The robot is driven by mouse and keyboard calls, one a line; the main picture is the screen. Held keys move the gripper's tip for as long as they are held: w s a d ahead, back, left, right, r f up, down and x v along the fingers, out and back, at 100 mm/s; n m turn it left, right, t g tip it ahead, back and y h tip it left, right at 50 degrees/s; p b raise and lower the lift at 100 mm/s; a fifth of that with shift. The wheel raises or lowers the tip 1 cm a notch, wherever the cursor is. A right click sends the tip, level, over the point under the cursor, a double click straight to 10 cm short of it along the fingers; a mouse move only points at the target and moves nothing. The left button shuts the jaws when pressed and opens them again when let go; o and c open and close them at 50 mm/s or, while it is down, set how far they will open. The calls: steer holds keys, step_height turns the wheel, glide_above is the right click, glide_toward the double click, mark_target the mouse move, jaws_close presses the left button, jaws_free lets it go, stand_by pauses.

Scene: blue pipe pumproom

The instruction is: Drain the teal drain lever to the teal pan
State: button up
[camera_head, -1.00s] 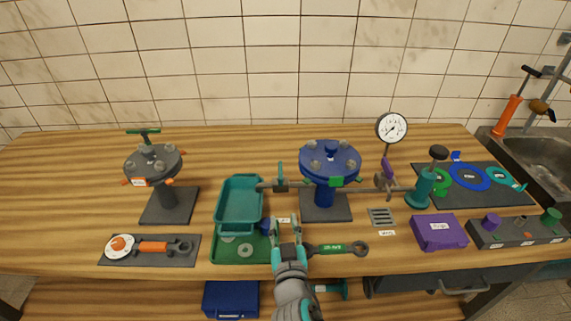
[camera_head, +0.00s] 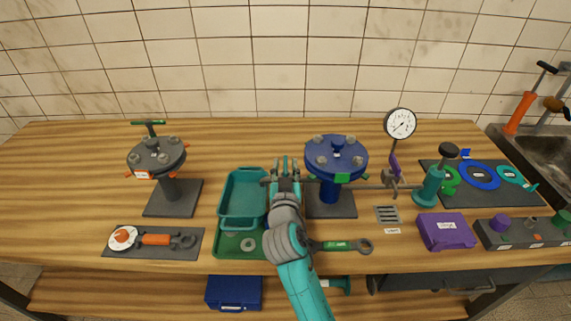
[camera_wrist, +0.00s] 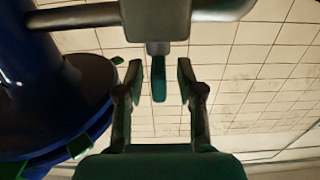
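My gripper (camera_wrist: 158,76) is open, with one finger on each side of the lever and a visible gap to both. In the head view my gripper (camera_head: 285,166) is at the drain pipe, left of the blue flanged vessel (camera_head: 335,158), and largely hides the valve. The teal pan (camera_head: 241,222) lies just left of the gripper, under the pipe's left end, and looks empty.
A pressure gauge (camera_head: 400,124) and a teal hand pump (camera_head: 432,184) stand right of the vessel. A grey flanged stand (camera_head: 157,156) is at the left. A green tray (camera_head: 228,243) and a green-marked wrench (camera_head: 338,245) lie in front.

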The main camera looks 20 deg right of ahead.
steer(key=shift+w+d, duration=0.25)
steer(key=shift+w, duration=0.45)
jaws_close()
steer(key=shift+f+n+y, duration=0.1)
steer(key=shift+n+y, duration=0.5)
steer(key=shift+y, duration=0.3)
steer(key=shift+n+y, duration=0.5)
steer(key=shift+y, duration=0.3)
steer(key=shift+f+n+t+y, duration=0.1)
steer(key=shift+n+t+y, duration=0.2)
steer(key=shift+n+y, duration=0.75)
steer(key=shift+y, duration=0.85)
